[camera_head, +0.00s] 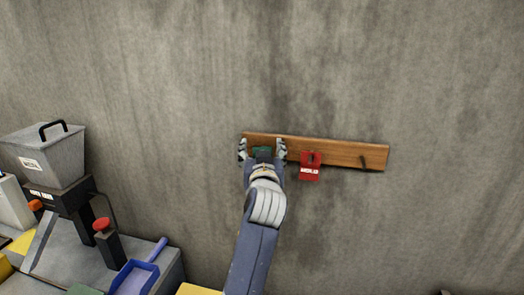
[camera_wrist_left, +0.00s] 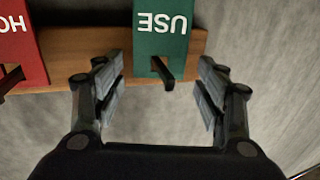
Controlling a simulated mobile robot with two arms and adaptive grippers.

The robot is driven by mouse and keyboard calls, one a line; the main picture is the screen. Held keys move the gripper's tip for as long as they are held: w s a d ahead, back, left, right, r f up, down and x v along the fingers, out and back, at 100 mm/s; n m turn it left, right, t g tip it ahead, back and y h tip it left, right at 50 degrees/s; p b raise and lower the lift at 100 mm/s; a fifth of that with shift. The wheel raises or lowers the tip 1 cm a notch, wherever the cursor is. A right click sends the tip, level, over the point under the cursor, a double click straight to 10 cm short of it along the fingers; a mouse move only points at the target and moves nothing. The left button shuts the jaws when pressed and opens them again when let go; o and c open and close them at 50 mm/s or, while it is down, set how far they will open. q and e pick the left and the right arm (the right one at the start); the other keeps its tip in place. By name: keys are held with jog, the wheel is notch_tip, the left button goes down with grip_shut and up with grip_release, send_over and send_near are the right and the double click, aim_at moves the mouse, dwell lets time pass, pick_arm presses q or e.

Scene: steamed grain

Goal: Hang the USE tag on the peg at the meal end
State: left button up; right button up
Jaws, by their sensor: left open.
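The green USE tag (camera_head: 262,153) is at the left end of the wooden peg board, on the side toward the bin labelled MEAL (camera_head: 45,155). In the left wrist view, where the lettering is upside down, the USE tag (camera_wrist_left: 163,30) hangs flat against the board with a dark peg (camera_wrist_left: 163,72) sticking out at its edge. My left gripper (camera_head: 261,148) is open at this end. In the left wrist view its fingers (camera_wrist_left: 160,88) stand apart on either side of the peg, clear of the tag. My right gripper is not in view.
A red tag (camera_head: 309,170) hangs on the middle of the wooden board (camera_head: 335,152). A bare peg (camera_head: 364,161) is at the board's right end. A blue scoop (camera_head: 137,275) and a red-knobbed post (camera_head: 107,243) are on the bench at lower left. The wall at right is clear.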

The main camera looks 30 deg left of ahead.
pick_arm(q)
jog(key=shift+r, duration=0.15)
notch_tip(320, 180, up, 10)
jog(key=shift+f, duration=0.1)
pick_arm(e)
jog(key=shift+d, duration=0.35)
pick_arm(q)
jog(key=shift+f, duration=0.1)
